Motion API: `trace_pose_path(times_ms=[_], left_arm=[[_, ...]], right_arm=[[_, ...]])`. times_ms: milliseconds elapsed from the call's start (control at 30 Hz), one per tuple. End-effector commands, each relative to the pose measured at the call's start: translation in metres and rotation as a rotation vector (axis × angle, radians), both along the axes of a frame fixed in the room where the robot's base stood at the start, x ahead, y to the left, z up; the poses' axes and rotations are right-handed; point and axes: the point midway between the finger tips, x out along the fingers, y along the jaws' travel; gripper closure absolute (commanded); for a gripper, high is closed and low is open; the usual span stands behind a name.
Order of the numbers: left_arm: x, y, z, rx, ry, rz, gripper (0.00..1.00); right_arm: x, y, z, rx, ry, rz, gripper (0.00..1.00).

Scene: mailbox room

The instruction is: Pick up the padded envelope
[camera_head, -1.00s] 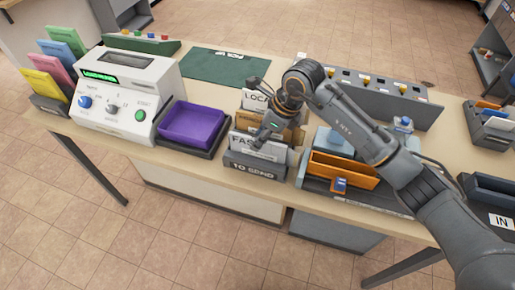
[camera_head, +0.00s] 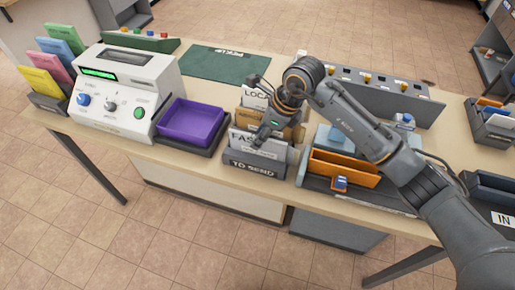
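A rack marked TO SEND (camera_head: 254,168) stands at the front middle of the table and holds a card lettered FAS… and other pale mail. Behind that card is a tan-brown piece (camera_head: 294,134), perhaps the padded envelope; the arm covers much of it, so I cannot tell for sure. My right gripper (camera_head: 262,136) reaches down at the rack, in front of the tan piece and over the upper edge of the lettered card. Its fingers are small and dark, and whether they are open or touch anything is unclear. My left gripper is out of view.
A purple tray (camera_head: 190,122) and a white machine (camera_head: 125,88) stand left of the rack. An orange bin (camera_head: 345,169) is close on its right. A grey panel with knobs (camera_head: 385,94) stands behind. The green mat (camera_head: 225,64) is clear.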

Motion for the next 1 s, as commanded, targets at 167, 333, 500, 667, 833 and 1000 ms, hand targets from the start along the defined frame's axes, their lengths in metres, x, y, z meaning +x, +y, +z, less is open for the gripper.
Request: trace_pose_path(times_ms=[167,333,500,667,833,1000], left_arm=[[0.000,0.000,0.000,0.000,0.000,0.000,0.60],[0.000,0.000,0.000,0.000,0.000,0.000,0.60],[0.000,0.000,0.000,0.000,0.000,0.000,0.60],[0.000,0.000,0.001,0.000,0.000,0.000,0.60],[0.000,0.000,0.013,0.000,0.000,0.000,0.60],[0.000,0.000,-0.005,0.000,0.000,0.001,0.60]], right_arm=[[0.000,0.000,0.000,0.000,0.000,0.000,0.68],[0.000,0.000,0.000,0.000,0.000,0.000,1.00],[0.000,0.000,0.000,0.000,0.000,0.000,1.00],[0.000,0.000,0.001,0.000,0.000,0.000,1.00],[-0.001,0.001,0.009,0.002,0.002,0.002,1.00],[0.002,0.000,0.039,0.002,-0.008,0.001,1.00]])
